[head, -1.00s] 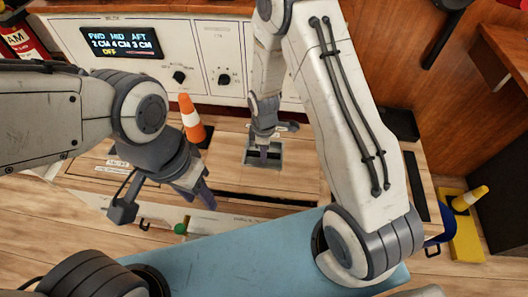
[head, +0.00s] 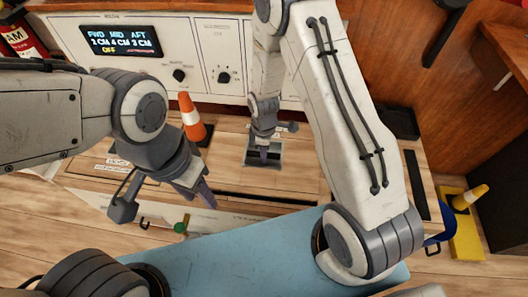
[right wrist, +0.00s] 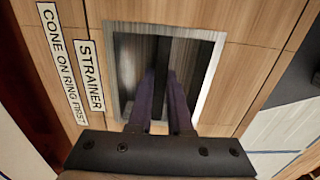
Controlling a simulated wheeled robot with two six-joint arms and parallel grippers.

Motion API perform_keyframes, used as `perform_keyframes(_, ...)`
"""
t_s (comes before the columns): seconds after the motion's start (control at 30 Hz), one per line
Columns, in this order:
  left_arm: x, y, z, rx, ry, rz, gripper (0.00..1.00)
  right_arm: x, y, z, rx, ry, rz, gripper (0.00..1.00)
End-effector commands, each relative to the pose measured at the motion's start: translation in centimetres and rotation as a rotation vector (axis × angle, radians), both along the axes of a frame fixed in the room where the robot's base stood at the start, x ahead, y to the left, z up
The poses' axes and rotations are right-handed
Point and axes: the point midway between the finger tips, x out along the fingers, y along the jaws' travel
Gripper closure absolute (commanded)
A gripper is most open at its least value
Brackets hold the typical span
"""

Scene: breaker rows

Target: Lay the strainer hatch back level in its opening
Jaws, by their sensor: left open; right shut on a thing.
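The strainer opening (head: 249,157) is a square, metal-framed hole in the wooden floor. It also shows in the right wrist view (right wrist: 200,38), beside a STRAINER label (right wrist: 90,75). My right gripper (head: 264,156) points down into it. In the right wrist view its two fingers (right wrist: 161,95) are shut on a dark, narrow piece (right wrist: 163,55) that runs up the middle of the opening. This looks like the strainer hatch standing on edge, partly hidden by the fingers. My left gripper (head: 196,190) is open and empty, left of the opening and apart from it.
An orange and white cone (head: 191,117) stands just left of the opening. A second label reads CONE ON RING FIRST (right wrist: 62,62). A panel with a display (head: 120,41) and knobs rises behind. A long dark slot (head: 265,199) lies in front of the opening.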

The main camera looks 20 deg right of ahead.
Motion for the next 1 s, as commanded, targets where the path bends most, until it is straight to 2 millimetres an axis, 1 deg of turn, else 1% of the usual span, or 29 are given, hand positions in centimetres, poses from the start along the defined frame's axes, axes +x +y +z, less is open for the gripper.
perform_keyframes(1.0, 0.0, 0.0, -1.8, 0.0, 0.0, 0.0, 0.55, 0.1, 0.0, -3.0, 0.001, -0.004, 0.0, 1.0)
